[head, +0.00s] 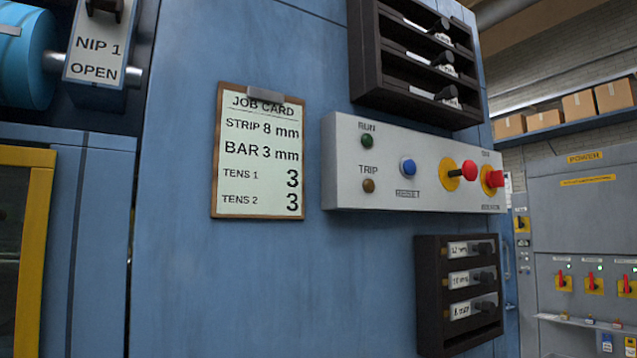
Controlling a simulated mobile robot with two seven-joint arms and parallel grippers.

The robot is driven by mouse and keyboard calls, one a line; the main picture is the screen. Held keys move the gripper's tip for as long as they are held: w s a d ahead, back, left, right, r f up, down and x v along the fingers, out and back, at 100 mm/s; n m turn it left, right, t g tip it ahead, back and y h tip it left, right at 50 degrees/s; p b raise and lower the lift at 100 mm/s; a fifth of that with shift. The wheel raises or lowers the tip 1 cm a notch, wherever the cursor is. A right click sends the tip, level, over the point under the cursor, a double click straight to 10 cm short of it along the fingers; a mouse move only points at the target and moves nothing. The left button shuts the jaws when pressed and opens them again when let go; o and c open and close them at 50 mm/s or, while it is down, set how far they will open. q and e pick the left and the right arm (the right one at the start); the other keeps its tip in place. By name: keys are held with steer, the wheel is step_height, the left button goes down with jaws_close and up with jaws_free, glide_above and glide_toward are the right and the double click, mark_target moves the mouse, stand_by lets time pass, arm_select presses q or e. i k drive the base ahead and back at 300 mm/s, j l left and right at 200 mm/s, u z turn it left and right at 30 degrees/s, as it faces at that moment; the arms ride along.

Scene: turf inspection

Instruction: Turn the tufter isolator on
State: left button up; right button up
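A grey electrical cabinet (570,222) stands at the far right. Red isolator handles on yellow plates sit in a row on its front: a left one (562,280), a middle one (592,283) and a right one (627,286) near the picture edge. The handles look roughly upright. Small white labels and pale lamps are above them, too small to read, so I cannot tell which is the tufter's. Another yellow plate with a dark switch (521,224) is on a narrow panel at the cabinet's left. Neither of my grippers is in view.
A blue machine panel (170,260) fills the near left and middle. On it are a job card (258,150), a grey control box (340,160) with RUN, TRIP and RESET, an upper dark rack (385,60) and a lower dark rack (428,290). Cartons (578,105) sit on a shelf.

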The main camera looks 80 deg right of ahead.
mark_target(495, 179)
steer(key=z, duration=3.25)
steer(key=i+l, duration=0.1)
steer(key=l, duration=1)
steer(key=i+l, duration=0.15)
steer(key=l, duration=0.9)
steer(key=i, duration=0.05)
